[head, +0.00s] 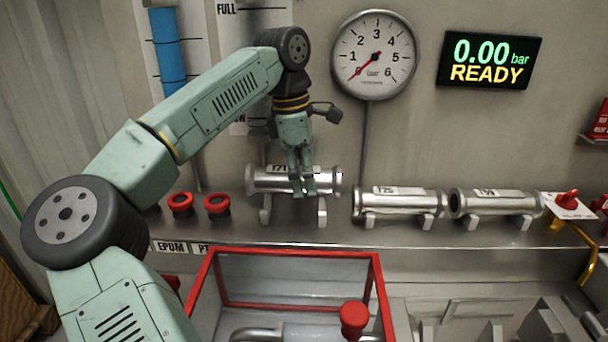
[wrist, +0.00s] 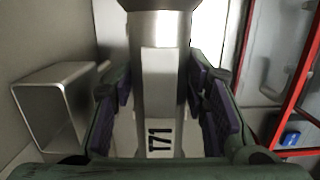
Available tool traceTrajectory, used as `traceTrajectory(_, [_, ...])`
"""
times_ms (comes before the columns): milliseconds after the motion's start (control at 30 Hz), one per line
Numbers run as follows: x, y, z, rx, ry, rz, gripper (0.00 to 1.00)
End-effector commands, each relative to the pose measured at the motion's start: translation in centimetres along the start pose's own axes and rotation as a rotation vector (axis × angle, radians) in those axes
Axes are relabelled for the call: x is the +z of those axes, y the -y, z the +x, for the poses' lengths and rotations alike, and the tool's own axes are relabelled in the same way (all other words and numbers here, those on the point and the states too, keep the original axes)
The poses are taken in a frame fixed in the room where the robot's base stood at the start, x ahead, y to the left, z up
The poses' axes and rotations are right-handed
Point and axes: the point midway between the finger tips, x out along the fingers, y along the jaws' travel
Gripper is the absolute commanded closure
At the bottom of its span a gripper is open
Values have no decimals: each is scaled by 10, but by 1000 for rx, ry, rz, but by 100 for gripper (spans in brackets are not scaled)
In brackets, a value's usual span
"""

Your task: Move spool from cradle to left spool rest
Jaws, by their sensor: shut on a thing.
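The spool (head: 262,181), a shiny metal pipe with flanged ends and a T71 label, lies level at the back shelf in the head view. My gripper (head: 303,188) reaches down from above and is shut on its middle. In the wrist view the spool (wrist: 165,30) runs between the dark finger pads of my gripper (wrist: 165,105), its label facing the camera. The left spool rest (head: 322,212), a pair of pale supports, stands directly under the spool. I cannot tell whether the spool touches it. The cradle cannot be made out with certainty.
Two more spools, T25 (head: 398,201) and another (head: 497,202), lie on rests to the right. A red-framed enclosure (head: 296,252) with a red knob (head: 353,316) is in front. The gauge (head: 374,55) and READY display (head: 489,61) are on the wall.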

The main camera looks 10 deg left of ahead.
Motion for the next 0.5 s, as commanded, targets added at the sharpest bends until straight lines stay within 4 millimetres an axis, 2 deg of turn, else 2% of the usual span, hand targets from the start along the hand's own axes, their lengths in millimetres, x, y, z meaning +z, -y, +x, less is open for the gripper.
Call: traceTrajectory(500, [-1, 0, 5, 0, 1, 0, 80])
